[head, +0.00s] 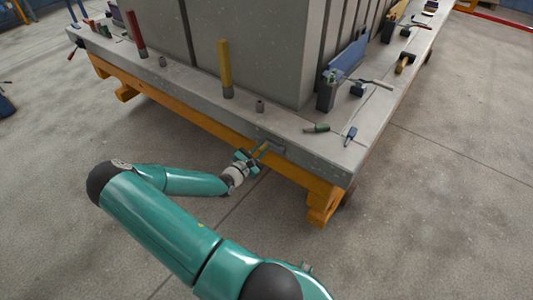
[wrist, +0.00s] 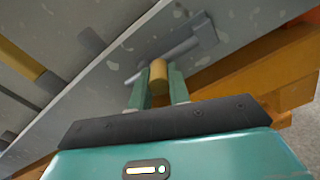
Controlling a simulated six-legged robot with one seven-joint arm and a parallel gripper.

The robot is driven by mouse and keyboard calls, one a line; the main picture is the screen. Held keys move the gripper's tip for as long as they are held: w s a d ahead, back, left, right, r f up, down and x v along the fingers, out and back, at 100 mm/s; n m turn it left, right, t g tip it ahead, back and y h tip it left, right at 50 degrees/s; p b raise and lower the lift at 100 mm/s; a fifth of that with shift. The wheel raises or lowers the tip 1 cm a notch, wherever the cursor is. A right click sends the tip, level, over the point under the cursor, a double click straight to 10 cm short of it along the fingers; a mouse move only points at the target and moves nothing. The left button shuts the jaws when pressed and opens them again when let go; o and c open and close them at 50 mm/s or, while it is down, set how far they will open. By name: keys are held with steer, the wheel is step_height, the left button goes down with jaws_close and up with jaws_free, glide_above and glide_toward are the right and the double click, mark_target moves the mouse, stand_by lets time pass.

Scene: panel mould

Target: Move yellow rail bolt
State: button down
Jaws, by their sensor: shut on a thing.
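The yellow rail bolt shows in the wrist view as a short yellow knob (wrist: 158,76) in front of a grey rod that lies along the pale side of the mould bed. My gripper (wrist: 158,88) has its two green fingers on either side of the knob and is shut on it. In the head view my gripper (head: 254,155) is at the bed's front side, below the top edge. There the knob is too small and covered to make out clearly.
The grey mould bed (head: 295,130) rests on an orange frame (head: 325,193). The floor in front is clear.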

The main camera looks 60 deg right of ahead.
steer(key=shift+w, duration=0.3)
steer(key=c, duration=1.3)
jaws_free()
steer(key=shift+w, duration=0.1)
steer(key=a, duration=0.4)
steer(key=w+a, duration=0.1)
steer(key=a, duration=0.8)
steer(key=shift+w+a, duration=0.3)
steer(key=shift+w, duration=0.1)
